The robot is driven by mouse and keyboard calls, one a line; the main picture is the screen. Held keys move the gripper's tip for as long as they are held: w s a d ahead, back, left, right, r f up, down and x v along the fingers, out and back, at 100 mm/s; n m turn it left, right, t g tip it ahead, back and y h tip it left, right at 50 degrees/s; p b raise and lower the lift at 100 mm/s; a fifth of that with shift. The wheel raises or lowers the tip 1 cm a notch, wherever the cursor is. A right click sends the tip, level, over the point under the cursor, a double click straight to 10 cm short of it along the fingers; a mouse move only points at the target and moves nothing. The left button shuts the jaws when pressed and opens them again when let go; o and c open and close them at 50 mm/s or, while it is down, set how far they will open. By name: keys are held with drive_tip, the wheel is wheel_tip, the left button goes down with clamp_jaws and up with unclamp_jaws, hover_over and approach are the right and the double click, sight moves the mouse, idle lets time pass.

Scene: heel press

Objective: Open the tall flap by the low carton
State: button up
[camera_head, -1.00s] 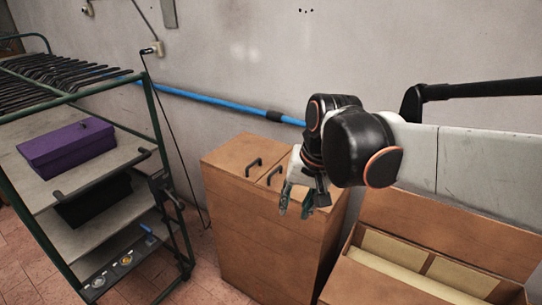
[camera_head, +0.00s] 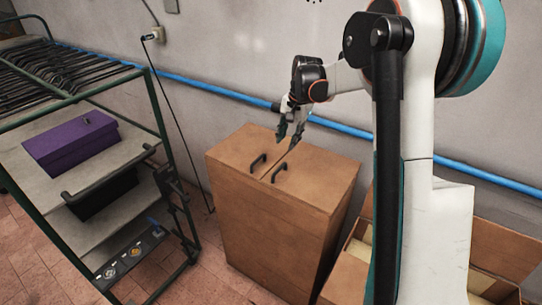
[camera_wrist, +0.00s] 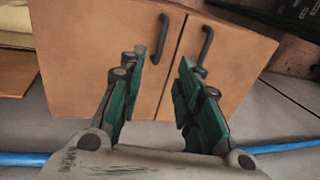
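A tall brown wooden box (camera_head: 270,220) stands against the wall. Its top has two flaps split by a seam, each with a black handle. The right flap (camera_head: 320,175), on the low carton's side, lies closed with its handle (camera_head: 280,172); in the wrist view that handle (camera_wrist: 160,38) is the left one. The left flap (camera_head: 240,150) is also closed, with its handle (camera_head: 258,163). The low carton (camera_head: 350,285) is at the right, partly hidden by my arm. My gripper (camera_head: 291,138) is open and empty above the back of the box top, apart from the handles.
A green metal rack (camera_head: 165,150) with hangers stands at the left, holding a purple box (camera_head: 72,143). A blue pipe (camera_head: 225,92) runs along the wall behind the box. Tiled floor (camera_head: 215,265) shows between rack and box.

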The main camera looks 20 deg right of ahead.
sight(280, 168)
drive_tip(key=w+f+b, duration=0.1)
drive_tip(key=f, duration=0.3)
drive_tip(key=w+f+b, duration=0.1)
drive_tip(key=f, duration=0.4)
drive_tip(key=w+a+f+b, duration=0.1)
drive_tip(key=f, duration=0.4)
drive_tip(key=shift+w, duration=0.1)
drive_tip(key=shift+c, duration=0.2)
clamp_jaws()
